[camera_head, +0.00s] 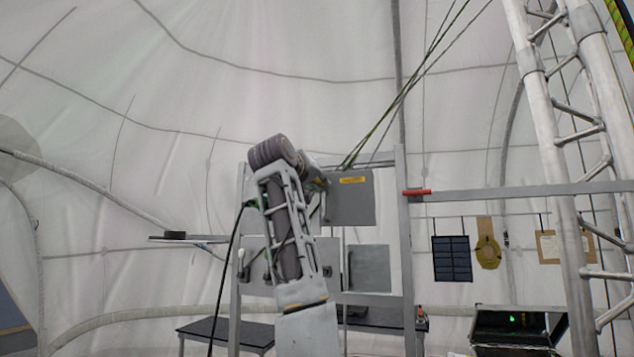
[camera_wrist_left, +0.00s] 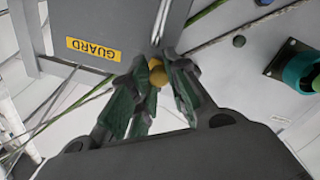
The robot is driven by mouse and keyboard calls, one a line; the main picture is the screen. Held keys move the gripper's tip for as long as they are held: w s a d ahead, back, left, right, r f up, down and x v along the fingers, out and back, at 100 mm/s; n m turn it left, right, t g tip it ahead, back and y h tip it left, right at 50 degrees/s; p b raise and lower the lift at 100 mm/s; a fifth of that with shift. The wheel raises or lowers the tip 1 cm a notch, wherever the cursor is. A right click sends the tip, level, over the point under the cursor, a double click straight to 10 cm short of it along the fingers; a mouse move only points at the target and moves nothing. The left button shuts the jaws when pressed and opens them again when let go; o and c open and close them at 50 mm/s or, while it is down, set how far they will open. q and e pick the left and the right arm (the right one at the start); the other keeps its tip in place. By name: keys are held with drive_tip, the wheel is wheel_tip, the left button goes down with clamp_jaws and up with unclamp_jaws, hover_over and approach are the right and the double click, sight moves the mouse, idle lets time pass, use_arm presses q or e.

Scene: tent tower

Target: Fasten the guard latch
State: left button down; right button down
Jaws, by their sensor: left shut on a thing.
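The guard (camera_head: 350,205) is a grey plate with a yellow label, mounted high in a metal frame in the head view. In the left wrist view the guard (camera_wrist_left: 118,22) fills the top left, and its label reads GUARD upside down. A small orange-yellow knob (camera_wrist_left: 157,74) sits by the guard's corner; I take it to be the latch knob. My left gripper (camera_wrist_left: 160,66) has its green-padded fingers closed around this knob. In the head view my left gripper (camera_head: 318,184) is mostly hidden behind my forearm, at the guard's left edge. My right gripper is out of view.
Green ropes (camera_head: 398,100) run from the guard up to the right. A red handle (camera_head: 416,192) sticks out at the frame's right post. A second grey plate (camera_head: 369,268) is below. A lattice tower (camera_head: 560,130) stands right, near an open case (camera_head: 518,328). A teal round part (camera_wrist_left: 300,72) is nearby.

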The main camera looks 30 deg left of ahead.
use_arm(q)
drive_tip(key=shift+r, duration=0.1)
drive_tip(key=shift+r+n, duration=0.35)
drive_tip(key=shift+n, duration=0.95)
drive_tip(key=c, duration=1.3)
unclamp_jaws()
drive_tip(key=shift+c, duration=0.2)
drive_tip(key=shift+s, duration=0.2)
drive_tip(key=s+d, duration=0.2)
drive_tip(key=s, duration=0.9)
drive_tip(key=shift+s, duration=0.25)
drive_tip(key=shift+f, duration=0.15)
